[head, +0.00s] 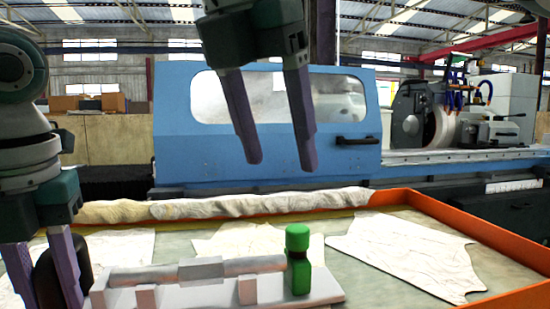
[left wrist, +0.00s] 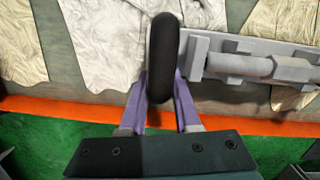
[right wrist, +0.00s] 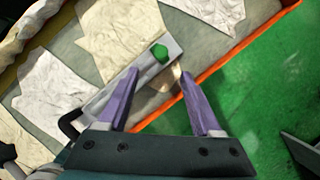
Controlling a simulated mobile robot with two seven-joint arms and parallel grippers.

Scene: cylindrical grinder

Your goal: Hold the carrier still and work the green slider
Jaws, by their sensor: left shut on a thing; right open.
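The carrier (head: 165,275) is a pale grey bar assembly lying on the tray floor. The green slider (head: 298,262) stands upright at its right end. My left gripper (head: 42,268) is shut on the black handle (head: 47,278) at the carrier's left end. In the left wrist view the purple fingers lie on both sides of this handle (left wrist: 163,55). My right gripper (head: 281,166) is open and empty, in the air above the carrier, apart from the slider. In the right wrist view the green slider (right wrist: 159,53) shows beyond and between the open fingers.
An orange rim (head: 450,217) edges the tray. Crumpled pale cloths lie around the carrier, one flat at the right (head: 405,250) and a rolled one along the back (head: 240,205). A blue grinder (head: 270,150) stands behind. The space above the slider looks clear.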

